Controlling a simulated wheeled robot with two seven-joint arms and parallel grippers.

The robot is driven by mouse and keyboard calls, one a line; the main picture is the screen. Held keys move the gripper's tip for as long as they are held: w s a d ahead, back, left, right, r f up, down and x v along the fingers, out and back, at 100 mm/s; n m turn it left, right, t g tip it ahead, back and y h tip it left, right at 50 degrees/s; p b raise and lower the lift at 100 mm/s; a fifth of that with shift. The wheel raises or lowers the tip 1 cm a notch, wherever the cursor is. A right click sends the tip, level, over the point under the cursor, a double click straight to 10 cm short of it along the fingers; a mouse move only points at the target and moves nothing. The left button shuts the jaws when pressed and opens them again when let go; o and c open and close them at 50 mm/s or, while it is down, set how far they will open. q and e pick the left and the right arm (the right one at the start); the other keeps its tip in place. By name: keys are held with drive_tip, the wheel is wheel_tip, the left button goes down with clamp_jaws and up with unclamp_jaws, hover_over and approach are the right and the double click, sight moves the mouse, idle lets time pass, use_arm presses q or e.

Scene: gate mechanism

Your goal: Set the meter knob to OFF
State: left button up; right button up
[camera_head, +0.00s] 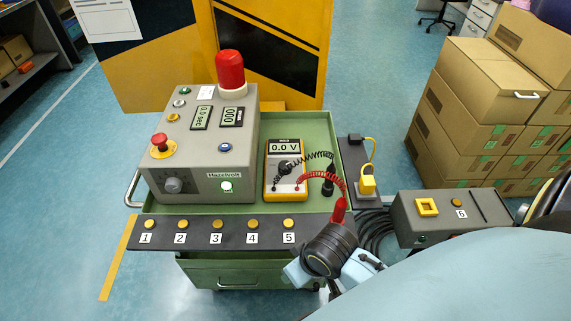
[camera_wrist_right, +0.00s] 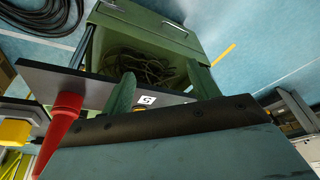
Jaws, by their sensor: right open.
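The yellow meter (camera_head: 270,182) lies on the green cart top, its display reading "0.0 V". Its dark round knob (camera_head: 284,167) is in the middle of its face; the setting is too small to read. Black and red coiled leads run from it to a black probe (camera_head: 328,184) and a red probe (camera_head: 339,211). The red probe also shows in the right wrist view (camera_wrist_right: 63,128). My right gripper (camera_head: 328,250) is at the cart's front edge, apart from the meter. In the wrist view its fingers (camera_wrist_right: 162,82) are open and empty. My left gripper is out of view.
A grey control box (camera_head: 220,150) with a red lamp (camera_head: 230,70) stands left of the meter. A dark strip (camera_head: 200,228) with numbered buttons runs along the front. A yellow plug (camera_head: 367,184), black cables and a grey box (camera_head: 450,222) are on the right.

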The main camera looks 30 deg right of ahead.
drive_tip(key=w+r, duration=0.1)
drive_tip(key=w, duration=0.2)
drive_tip(key=w+r+m, duration=0.1)
drive_tip(key=w+r, duration=0.1)
drive_tip(key=w, duration=0.2)
drive_tip(key=w+r+m, duration=0.1)
drive_tip(key=w+r, duration=0.1)
drive_tip(key=w, duration=0.2)
drive_tip(key=shift+w+a, duration=0.25)
drive_tip(key=shift+a, duration=0.05)
drive_tip(key=w+d+r+m+h, duration=0.1)
drive_tip(key=w+d+r+m, duration=0.1)
drive_tip(key=w+d, duration=0.3)
drive_tip(key=m+h, duration=0.2)
drive_tip(key=m, duration=0.3)
approach(285, 166)
drive_tip(key=b+x, duration=0.3)
drive_tip(key=x, duration=0.5)
drive_tip(key=shift+w+d+f, duration=0.1)
drive_tip(key=shift+d+f, duration=0.05)
drive_tip(key=shift+f, duration=0.2)
